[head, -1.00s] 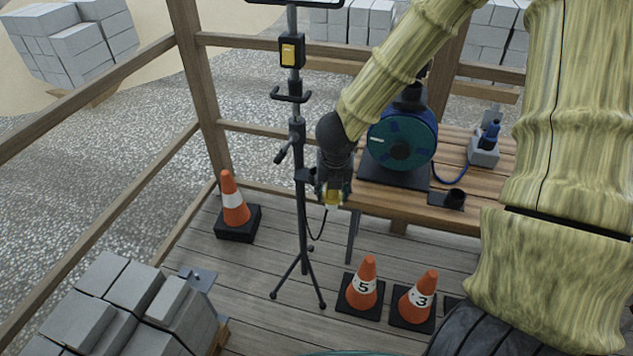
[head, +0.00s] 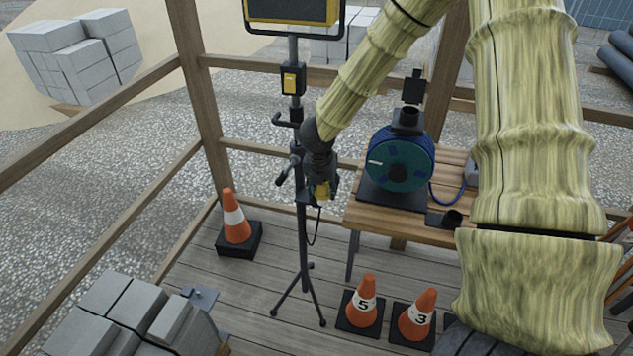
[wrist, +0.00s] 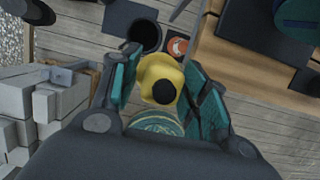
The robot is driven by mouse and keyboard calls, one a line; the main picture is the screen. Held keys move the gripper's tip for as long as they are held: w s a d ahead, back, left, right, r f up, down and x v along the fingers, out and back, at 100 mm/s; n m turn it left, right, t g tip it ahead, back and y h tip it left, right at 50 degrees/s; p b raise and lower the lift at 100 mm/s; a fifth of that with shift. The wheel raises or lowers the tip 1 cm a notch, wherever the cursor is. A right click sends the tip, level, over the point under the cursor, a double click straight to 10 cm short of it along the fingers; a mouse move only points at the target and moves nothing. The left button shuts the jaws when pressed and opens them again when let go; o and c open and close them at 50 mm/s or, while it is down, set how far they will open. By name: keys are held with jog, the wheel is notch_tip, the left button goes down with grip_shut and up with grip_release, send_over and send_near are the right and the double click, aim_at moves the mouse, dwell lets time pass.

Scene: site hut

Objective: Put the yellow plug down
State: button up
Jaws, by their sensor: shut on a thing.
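The yellow plug (head: 322,191) is held in my gripper (head: 320,184), just right of the black stand's pole and above the deck. In the wrist view the yellow plug (wrist: 161,79), with a dark round end, sits between the two teal-padded fingers of my gripper (wrist: 160,88), which are shut on it. A dark cable hangs below the plug beside the pole.
The black tripod stand (head: 303,240) carries a lamp (head: 292,10). Orange cones (head: 363,300) and grey blocks (head: 125,305) stand on the deck.

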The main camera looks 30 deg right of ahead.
aim_at(317, 186)
jog(key=w+f+p, duration=0.1)
jog(key=w+f, duration=0.1)
jog(key=w, duration=0.1)
jog(key=w+d+f+p, duration=0.1)
jog(key=w, duration=0.1)
jog(key=shift+f+p, duration=0.3)
jog(key=shift+d+f, duration=0.1)
jog(key=shift+f, duration=0.1)
jog(key=shift+f, duration=0.25)
jog(key=o, duration=1.1)
